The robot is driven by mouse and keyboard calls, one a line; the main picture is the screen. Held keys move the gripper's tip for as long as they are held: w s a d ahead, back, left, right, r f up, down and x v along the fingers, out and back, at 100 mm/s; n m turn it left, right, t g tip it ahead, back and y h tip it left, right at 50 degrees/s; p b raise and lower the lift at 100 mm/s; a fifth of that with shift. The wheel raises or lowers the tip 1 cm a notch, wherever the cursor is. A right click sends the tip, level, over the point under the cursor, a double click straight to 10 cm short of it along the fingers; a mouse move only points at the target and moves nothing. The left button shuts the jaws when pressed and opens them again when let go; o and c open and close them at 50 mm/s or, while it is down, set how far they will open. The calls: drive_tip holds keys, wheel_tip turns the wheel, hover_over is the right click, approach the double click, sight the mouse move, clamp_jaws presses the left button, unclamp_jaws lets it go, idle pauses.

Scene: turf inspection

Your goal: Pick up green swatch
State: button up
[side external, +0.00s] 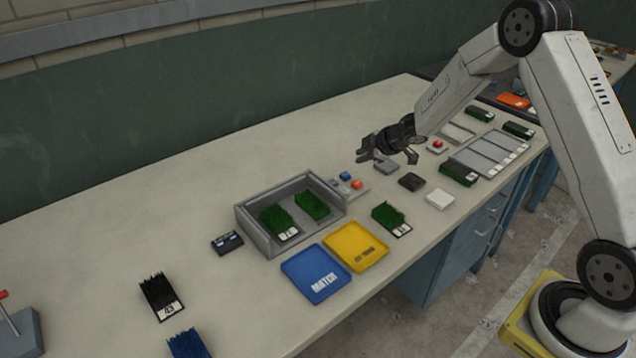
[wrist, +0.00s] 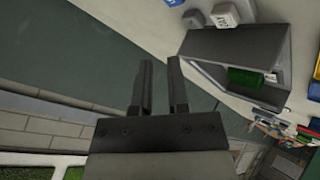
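Several green swatches show in the side view. Two, one green swatch (side external: 276,219) with a white label and another green swatch (side external: 313,205), lie inside a grey open box (side external: 262,238). A third green swatch (side external: 387,214) with a label lies on the table right of the yellow tray. More lie farther right, including a green swatch (side external: 457,173) by the grey rack. My gripper (side external: 388,158) is open and empty above the table, behind and right of the box. In the wrist view my gripper (wrist: 162,72) has its fingers apart; a green swatch (wrist: 245,78) sits in a grey box.
A blue MATCH tray (side external: 315,274) and a yellow tray (side external: 356,246) lie before the box. Small dark, grey and white blocks lie below and near my gripper. A black swatch (side external: 160,296) and a blue swatch (side external: 188,344) lie at front left. The table's back left is clear.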

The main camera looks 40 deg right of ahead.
drive_tip(key=o, duration=1)
drive_tip(key=shift+c, duration=0.2)
